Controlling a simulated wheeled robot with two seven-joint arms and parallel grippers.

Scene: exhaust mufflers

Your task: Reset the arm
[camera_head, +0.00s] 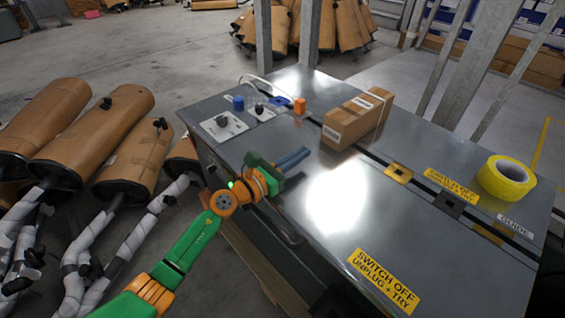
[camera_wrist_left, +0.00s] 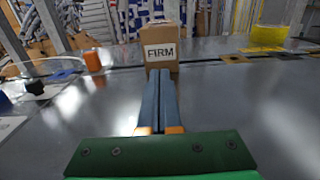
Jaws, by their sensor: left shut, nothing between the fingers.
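My left arm (camera_head: 190,243), green and orange, comes in from the lower left of the head view. My left gripper (camera_head: 294,158) is over the left part of the grey metal table (camera_head: 400,235). Its blue-grey fingers are together with nothing between them, and they also show in the left wrist view (camera_wrist_left: 159,102). The fingers point toward a brown cardboard box (camera_head: 357,118) on the table. In the left wrist view the box (camera_wrist_left: 160,54) bears the word FIRM and stands beyond the fingertips. My right gripper is not in view.
A yellow tape roll (camera_head: 506,178) lies at the table's right. A control panel (camera_head: 222,126), a blue block (camera_head: 238,103) and an orange block (camera_head: 299,106) sit near the far left edge. Brown mufflers (camera_head: 85,125) lie on the floor at left. Metal posts (camera_head: 445,65) stand behind the table.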

